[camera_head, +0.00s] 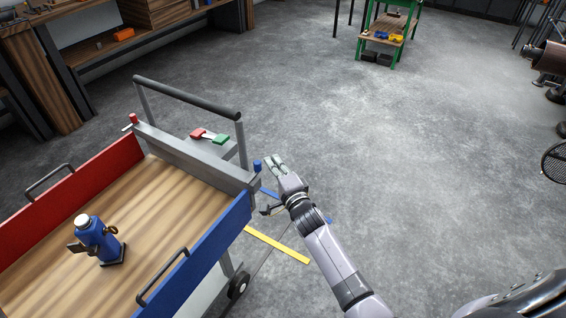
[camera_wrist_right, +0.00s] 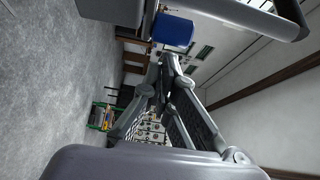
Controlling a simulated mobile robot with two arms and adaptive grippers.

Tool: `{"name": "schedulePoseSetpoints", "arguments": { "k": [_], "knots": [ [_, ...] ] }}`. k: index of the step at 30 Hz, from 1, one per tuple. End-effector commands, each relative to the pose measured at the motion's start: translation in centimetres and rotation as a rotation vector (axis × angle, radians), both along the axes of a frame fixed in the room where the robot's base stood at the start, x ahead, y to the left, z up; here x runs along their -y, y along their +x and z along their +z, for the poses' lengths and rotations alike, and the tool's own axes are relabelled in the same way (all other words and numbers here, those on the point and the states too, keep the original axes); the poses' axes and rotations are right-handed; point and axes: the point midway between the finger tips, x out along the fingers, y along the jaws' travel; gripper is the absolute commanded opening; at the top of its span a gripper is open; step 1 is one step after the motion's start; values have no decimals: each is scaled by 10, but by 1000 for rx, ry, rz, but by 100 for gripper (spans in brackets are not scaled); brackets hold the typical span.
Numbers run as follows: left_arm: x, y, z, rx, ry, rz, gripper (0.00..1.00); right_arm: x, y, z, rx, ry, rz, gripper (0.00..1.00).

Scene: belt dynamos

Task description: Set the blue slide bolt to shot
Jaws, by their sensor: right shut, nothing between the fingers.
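The blue slide bolt shows as a small blue knob (camera_head: 257,166) at the far right corner of the cart, where the blue side panel meets the grey end wall. Whether it is shot or drawn back I cannot tell. In the right wrist view a blue block (camera_wrist_right: 172,30) shows beyond the fingertips; it is probably this bolt's knob. My right gripper (camera_head: 275,163) is just right of the knob, outside the cart, with a small apparent gap. Its fingers also show in the right wrist view (camera_wrist_right: 163,75), closed together and empty. My left gripper is out of view.
The cart has a red side panel (camera_head: 85,190), a blue side panel (camera_head: 205,253) and a dark push handle (camera_head: 185,97). A blue jack-like tool (camera_head: 95,238) stands on its wooden bed. Red and green blocks (camera_head: 220,139) sit behind the end wall. Open floor lies right.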

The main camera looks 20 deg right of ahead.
Motion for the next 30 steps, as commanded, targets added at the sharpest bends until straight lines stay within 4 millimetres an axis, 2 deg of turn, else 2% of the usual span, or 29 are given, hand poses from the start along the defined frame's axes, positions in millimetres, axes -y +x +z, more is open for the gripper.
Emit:
{"name": "schedulePoseSetpoints", "arguments": {
  "k": [3, 14, 22, 30],
  "knots": [
    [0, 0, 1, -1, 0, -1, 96, -6, -3, -1, -1, 1, -1, 0],
    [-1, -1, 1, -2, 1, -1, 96, -8, -4, -1, -1, 0, -1, 0],
    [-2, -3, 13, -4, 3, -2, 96, -38, -28, 0, -3, 5, -1, 0],
    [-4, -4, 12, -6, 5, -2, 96, -40, -30, 0, 0, -1, -1, 0]
  ]
}}
